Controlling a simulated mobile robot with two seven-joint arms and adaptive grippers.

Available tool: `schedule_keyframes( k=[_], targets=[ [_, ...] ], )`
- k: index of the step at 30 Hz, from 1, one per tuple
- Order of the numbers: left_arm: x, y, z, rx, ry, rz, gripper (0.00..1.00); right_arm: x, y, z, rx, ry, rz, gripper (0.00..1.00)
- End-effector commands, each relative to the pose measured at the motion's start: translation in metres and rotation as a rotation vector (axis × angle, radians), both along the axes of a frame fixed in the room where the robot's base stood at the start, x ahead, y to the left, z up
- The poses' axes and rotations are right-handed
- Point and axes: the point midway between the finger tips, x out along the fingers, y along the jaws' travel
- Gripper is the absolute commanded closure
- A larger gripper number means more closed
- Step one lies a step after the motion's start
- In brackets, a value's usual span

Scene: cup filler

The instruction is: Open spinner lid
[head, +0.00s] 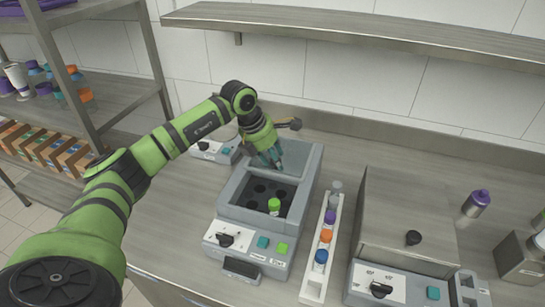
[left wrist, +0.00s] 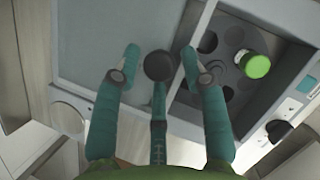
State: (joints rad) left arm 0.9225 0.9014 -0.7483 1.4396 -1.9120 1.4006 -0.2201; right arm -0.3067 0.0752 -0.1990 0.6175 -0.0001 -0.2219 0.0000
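The spinner (head: 225,228) is a grey box machine on the counter, with a dial and buttons on its front. Its grey lid (head: 294,166) lies toward the back, leaving the front chamber uncovered. The lid also shows in the left wrist view (left wrist: 95,35), with a round dark knob (left wrist: 158,65). In the chamber, a green-capped container (head: 274,205) stands in a dark rotor with several round wells; it also shows in the left wrist view (left wrist: 255,66). My left gripper (head: 273,158) is over the lid. Its teal fingers (left wrist: 160,62) are spread around the knob, with gaps at both sides. My right gripper is out of view.
A white rack (head: 314,288) of capped containers stands just right of the spinner. Beyond it is another grey machine (head: 405,215) with a black knob on top. A small device (head: 207,151) sits behind the spinner at left. A metal shelf (head: 370,28) hangs above.

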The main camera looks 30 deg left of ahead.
Motion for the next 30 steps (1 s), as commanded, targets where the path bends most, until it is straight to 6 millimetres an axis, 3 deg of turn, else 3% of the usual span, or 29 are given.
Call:
schedule_keyframes(
  k=[5,10,13,24,30],
  targets=[
    [0.0,0.0,0.0,0.0,-0.001,0.0,0.46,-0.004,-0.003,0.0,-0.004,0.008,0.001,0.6],
    [0.0,0.001,0.002,0.001,-0.002,0.002,0.46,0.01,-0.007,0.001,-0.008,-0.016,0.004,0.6],
    [-0.002,0.003,0.009,0.0,-0.004,0.003,0.46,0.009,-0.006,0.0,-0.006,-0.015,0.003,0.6],
    [-0.026,0.017,0.078,0.002,-0.006,0.001,0.46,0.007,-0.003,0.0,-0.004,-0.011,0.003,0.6],
    [-0.036,0.022,0.104,0.0,-0.004,0.001,0.46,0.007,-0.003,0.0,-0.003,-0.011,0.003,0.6]
  ],
)
